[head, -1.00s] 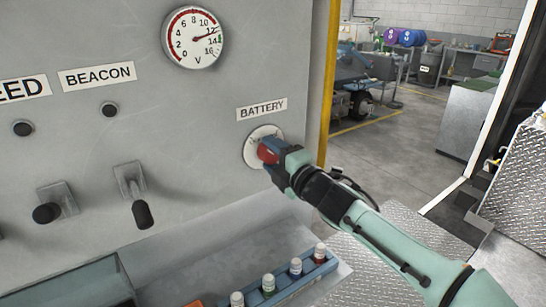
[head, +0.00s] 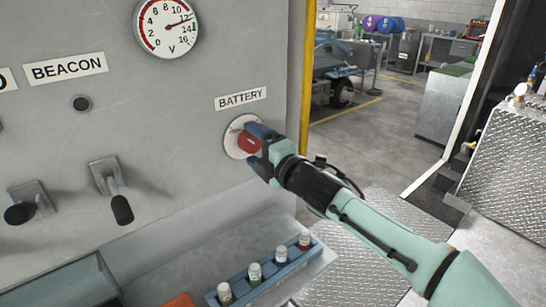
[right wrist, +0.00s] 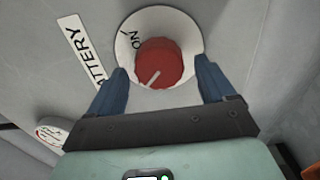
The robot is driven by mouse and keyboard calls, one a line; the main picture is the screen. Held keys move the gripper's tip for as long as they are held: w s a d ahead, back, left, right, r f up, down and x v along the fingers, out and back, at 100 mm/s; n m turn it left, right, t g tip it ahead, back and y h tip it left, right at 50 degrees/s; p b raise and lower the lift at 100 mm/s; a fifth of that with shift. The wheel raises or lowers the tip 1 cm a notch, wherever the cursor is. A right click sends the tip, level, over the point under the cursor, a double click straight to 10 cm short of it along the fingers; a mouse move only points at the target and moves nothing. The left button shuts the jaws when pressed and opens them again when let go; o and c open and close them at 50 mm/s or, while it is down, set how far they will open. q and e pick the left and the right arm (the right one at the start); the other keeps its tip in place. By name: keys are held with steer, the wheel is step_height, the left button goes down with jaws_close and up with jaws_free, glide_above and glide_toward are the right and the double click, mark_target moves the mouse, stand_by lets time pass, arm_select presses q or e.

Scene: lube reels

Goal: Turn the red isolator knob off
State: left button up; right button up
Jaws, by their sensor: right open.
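The red isolator knob (head: 250,142) sits on a round white plate (head: 234,146) under the BATTERY label (head: 240,99) on the grey panel. In the right wrist view the knob (right wrist: 158,62) has a white pointer line slanting to its lower left, away from the ON mark (right wrist: 135,40) on the plate. My right gripper (head: 257,148) is at the knob, open. Its blue fingers (right wrist: 160,88) stand on either side of the knob, with gaps visible between them and the red body. My left gripper is out of view.
The panel also carries a voltmeter (head: 167,26), a BEACON label (head: 66,68) and two black-tipped levers (head: 122,209). Below is a blue rack (head: 268,280) with several small bottles. The open workshop floor (head: 345,145) lies to the right, beyond the panel's yellow edge.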

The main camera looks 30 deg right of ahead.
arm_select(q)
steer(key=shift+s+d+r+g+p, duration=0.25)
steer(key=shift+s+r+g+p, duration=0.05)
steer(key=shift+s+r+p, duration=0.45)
arm_select(e)
steer(key=s+d, duration=0.1)
steer(key=s, duration=1.1)
steer(key=shift+s, duration=0.15)
